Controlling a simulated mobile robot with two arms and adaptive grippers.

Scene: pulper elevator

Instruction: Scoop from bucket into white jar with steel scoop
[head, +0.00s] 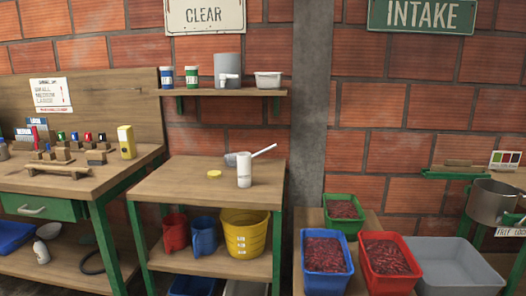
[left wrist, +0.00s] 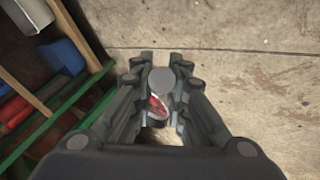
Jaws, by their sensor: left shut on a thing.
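In the head view, the white jar (head: 244,172) stands upright near the right front of the middle table. A grey scoop (head: 231,158) with a pale handle lies behind it, the handle slanting up to the right. A yellow bucket (head: 243,236) stands on the shelf below; its inside is hidden. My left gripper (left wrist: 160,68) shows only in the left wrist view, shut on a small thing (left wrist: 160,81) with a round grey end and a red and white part. I cannot tell what it is. My right gripper is not in view.
A yellow lid (head: 214,174) lies on the middle table (head: 180,188). Red and blue jugs stand beneath. Green (head: 344,214), blue (head: 326,256) and red (head: 390,262) bins of red contents and an empty grey bin (head: 448,264) stand right. Bare floor (left wrist: 240,60) lies right of the left gripper.

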